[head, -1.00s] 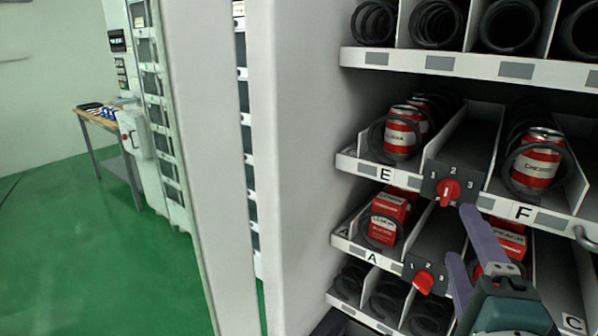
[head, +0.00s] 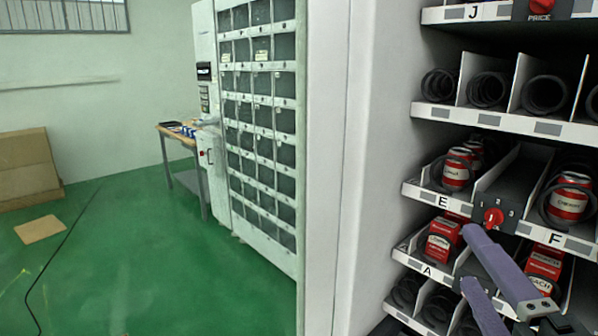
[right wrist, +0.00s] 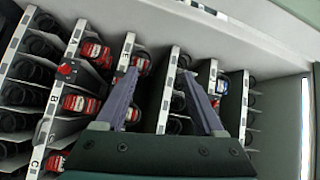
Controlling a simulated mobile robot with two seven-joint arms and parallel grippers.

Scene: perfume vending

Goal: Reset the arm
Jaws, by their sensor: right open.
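My right gripper (head: 468,260) is in front of the vending machine shelves at the lower right of the head view. Its two purple fingers are apart with nothing between them. The upper finger overlaps the space just below the red knob (head: 494,217) between labels E and F; I cannot tell whether they touch. In the right wrist view the gripper (right wrist: 160,75) is also open and empty, facing shelf rows. My left gripper is not in view.
Red cans (head: 456,168) and red boxes (head: 441,243) stand in the shelf lanes. The machine's white side panel (head: 375,150) is left of the gripper. A locker cabinet (head: 262,130) and a table (head: 178,134) stand farther off.

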